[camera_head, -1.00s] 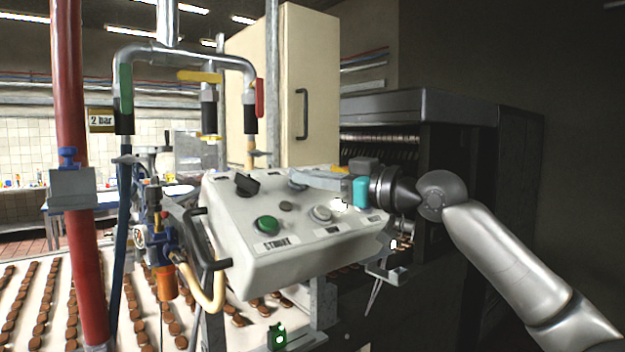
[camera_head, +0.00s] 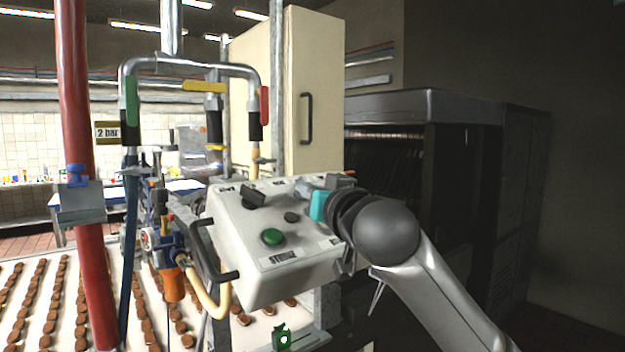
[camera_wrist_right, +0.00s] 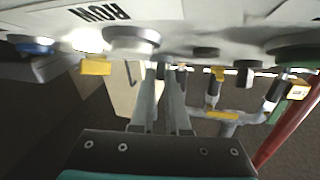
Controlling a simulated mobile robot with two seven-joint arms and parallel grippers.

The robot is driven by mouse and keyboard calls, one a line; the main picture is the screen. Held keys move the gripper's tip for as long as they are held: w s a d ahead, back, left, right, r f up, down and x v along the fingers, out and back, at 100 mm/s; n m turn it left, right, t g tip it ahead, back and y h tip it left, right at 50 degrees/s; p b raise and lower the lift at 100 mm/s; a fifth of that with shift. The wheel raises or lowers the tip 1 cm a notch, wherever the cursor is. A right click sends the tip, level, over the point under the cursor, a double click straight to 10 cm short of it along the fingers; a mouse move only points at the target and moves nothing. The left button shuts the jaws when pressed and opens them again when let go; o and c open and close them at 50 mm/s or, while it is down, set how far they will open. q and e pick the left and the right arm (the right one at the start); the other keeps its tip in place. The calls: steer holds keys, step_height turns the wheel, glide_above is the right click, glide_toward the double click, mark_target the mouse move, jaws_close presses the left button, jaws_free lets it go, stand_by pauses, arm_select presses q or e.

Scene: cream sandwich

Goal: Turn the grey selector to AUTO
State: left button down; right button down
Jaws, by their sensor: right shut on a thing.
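The pale control box (camera_head: 283,285) stands in the middle of the head view with its sloped panel facing up. My right gripper (camera_head: 304,188) reaches onto the upper right of the panel and is shut on the grey selector (camera_head: 301,184). The gripper and wrist hide most of the selector, so its pointer and marks cannot be read. In the right wrist view the two fingers (camera_wrist_right: 165,98) are close together, with their tips at the panel's underside edge of the picture. My left gripper is not in view.
A black selector (camera_head: 254,197), a small dark button (camera_head: 291,217) and a green button (camera_head: 272,237) share the panel. A black handle (camera_head: 203,252) juts from its left side. Pipes with coloured valve levers (camera_head: 204,86) rise behind. A red pipe (camera_head: 79,180) stands left.

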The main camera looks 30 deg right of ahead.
steer(key=shift+w+a+r+m+g+h+p, duration=0.15)
steer(key=shift+m+g+h+p, duration=0.35)
steer(key=shift+m+h, duration=0.4)
steer(key=shift+s+a+f+m+g+h+p, duration=0.15)
steer(key=shift+m+g+h+p, duration=0.15)
steer(key=shift+m+h+p, duration=0.4)
steer(key=shift+w+m+h, duration=0.1)
steer(key=shift+m+h, duration=0.2)
steer(key=c, duration=0.9)
jaws_free()
